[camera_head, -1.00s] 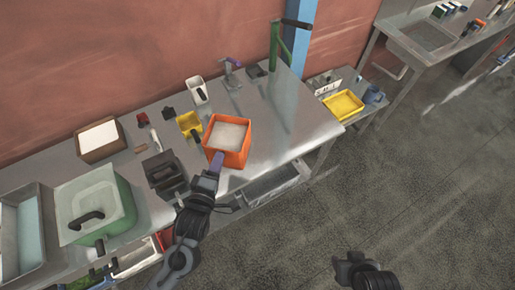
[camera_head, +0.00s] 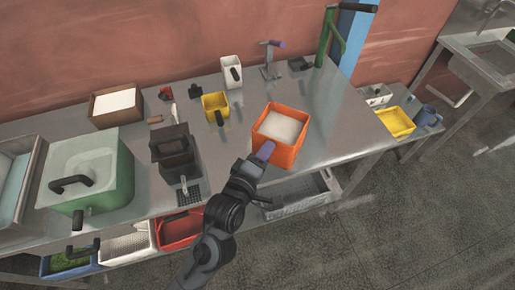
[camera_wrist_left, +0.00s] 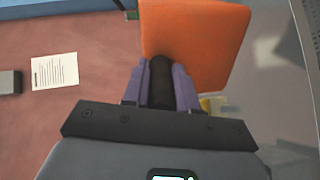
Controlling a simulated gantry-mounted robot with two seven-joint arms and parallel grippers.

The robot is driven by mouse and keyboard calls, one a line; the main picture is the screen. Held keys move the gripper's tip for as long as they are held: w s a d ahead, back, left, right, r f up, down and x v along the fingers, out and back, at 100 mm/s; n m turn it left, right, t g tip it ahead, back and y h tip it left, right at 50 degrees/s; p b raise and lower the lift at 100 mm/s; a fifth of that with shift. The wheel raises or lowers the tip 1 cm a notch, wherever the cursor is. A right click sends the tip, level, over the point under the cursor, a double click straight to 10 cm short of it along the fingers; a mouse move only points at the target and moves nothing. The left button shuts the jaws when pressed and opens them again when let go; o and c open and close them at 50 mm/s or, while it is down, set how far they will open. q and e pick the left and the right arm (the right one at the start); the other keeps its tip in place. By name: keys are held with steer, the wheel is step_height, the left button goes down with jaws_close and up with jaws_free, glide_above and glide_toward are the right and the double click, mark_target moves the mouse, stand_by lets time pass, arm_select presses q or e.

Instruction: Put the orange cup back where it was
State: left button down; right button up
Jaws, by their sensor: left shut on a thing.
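The orange cup (camera_head: 290,150) is an open square container filled with white powder. It is at the front part of the steel table's right half, and looks roughly upright; I cannot tell whether it touches the tabletop. My left gripper (camera_head: 265,151) reaches it from the front and is shut on its handle. In the left wrist view, the purple fingers (camera_wrist_left: 160,85) close on the dark handle (camera_wrist_left: 161,72), with the orange cup (camera_wrist_left: 197,45) beyond. My right gripper is out of view.
The steel table (camera_head: 335,130) has clear room right of the cup. A yellow cup (camera_head: 215,108) and white cup (camera_head: 231,70) stand behind left. A dark device (camera_head: 172,147) and green bin (camera_head: 100,175) are left. A tap-like stand (camera_head: 271,62) and green lever (camera_head: 330,35) stand behind.

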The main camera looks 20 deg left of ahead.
arm_select(q)
steer(key=shift+w+a+f, duration=0.25)
steer(key=shift+f, duration=0.05)
steer(key=w+a+f+b, duration=0.1)
steer(key=w+a+f, duration=0.5)
steer(key=a+f, duration=0.2)
steer(key=shift+w+a+f, duration=0.25)
steer(key=shift+a+f, duration=0.05)
steer(key=shift+f, duration=1.05)
steer(key=c, duration=0.9)
jaws_free()
